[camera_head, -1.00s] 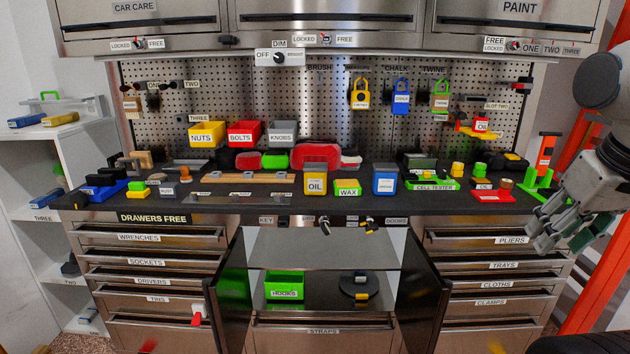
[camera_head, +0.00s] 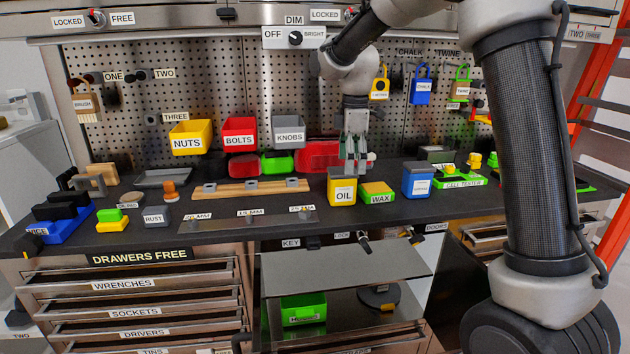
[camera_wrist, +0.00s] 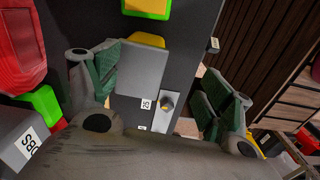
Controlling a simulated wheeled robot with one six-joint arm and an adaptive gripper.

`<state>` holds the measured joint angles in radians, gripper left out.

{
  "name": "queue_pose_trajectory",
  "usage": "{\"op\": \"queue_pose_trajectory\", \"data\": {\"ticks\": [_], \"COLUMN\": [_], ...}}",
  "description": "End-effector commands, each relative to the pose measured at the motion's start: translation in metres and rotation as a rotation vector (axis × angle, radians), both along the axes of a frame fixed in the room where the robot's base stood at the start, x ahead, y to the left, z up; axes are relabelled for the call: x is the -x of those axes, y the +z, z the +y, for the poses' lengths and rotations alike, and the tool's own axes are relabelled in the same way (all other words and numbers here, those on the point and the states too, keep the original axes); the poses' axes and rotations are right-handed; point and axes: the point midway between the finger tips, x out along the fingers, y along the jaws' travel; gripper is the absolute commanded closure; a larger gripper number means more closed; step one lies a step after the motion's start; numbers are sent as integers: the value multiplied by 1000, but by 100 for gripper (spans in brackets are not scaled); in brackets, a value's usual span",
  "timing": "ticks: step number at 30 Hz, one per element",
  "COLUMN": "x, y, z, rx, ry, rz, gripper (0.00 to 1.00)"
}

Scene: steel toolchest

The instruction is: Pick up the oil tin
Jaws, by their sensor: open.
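The oil tin (camera_head: 342,193) is a yellow box with a grey top and a white OIL label. It stands upright on the dark worktop, left of the wax box. My gripper (camera_head: 354,160) points down just above and behind the tin. Its fingers are apart and hold nothing. In the wrist view the tin's grey top (camera_wrist: 143,70) shows between the spread fingers (camera_wrist: 160,90), closer to the left pair. Whether a finger touches the tin cannot be told.
The wax box (camera_head: 377,192) stands close on the tin's right, with a blue tin (camera_head: 417,181) beyond it. A red case (camera_head: 318,155) lies behind. A wooden block strip (camera_head: 250,190) and a metal gauge plate (camera_head: 248,220) lie to the left. A shelf (camera_head: 345,262) is below the worktop.

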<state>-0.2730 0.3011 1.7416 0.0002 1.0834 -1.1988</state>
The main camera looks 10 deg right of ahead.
Motion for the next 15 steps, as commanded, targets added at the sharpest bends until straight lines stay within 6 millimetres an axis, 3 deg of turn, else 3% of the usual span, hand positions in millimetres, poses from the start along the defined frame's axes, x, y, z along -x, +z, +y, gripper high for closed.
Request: {"op": "queue_pose_trajectory", "data": {"ticks": [4,15], "x": [-11,-17], "y": [-16,-65], "z": [9,6], "rx": [5,6], "ry": [65,67], "rz": [16,19], "gripper": [20,20]}}
